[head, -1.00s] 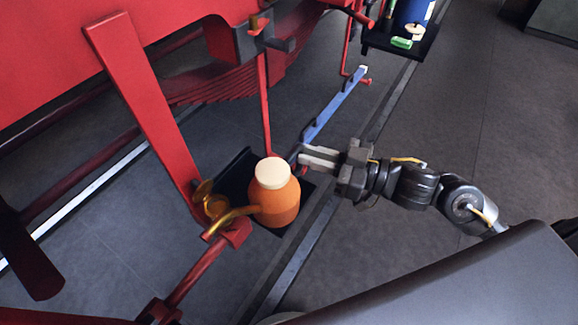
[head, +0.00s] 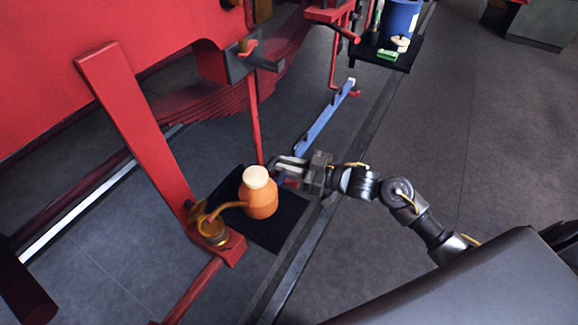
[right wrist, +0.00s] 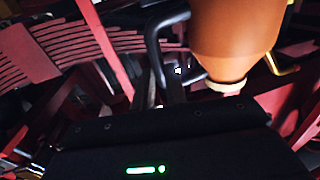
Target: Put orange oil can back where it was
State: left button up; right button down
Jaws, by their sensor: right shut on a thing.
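The orange oil can (head: 260,198) has a cream cap and a thin brass spout pointing left. It stands roughly upright over a black mat or tray (head: 272,234); I cannot tell whether it touches it. My right gripper (head: 283,172) comes in from the right and is shut at the can's far right side, apparently on its handle; the exact contact is hidden. In the right wrist view the can (right wrist: 235,35) fills the upper right, cap downward in the picture, with a dark handle (right wrist: 155,45) on its left. My left gripper is not in view.
A brass cup (head: 213,232) sits on the red frame near the spout tip. A red post (head: 135,130) stands left, with a thin red rod (head: 254,120) behind the can. A blue bar (head: 325,120) lies beyond. A black shelf (head: 385,56) holds a blue container (head: 401,18).

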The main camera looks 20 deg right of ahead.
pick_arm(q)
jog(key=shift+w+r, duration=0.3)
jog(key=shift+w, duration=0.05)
pick_arm(e)
jog(key=shift+f, duration=0.65)
jog(key=shift+f, duration=0.2)
jog(key=c, duration=1.4)
grip_release()
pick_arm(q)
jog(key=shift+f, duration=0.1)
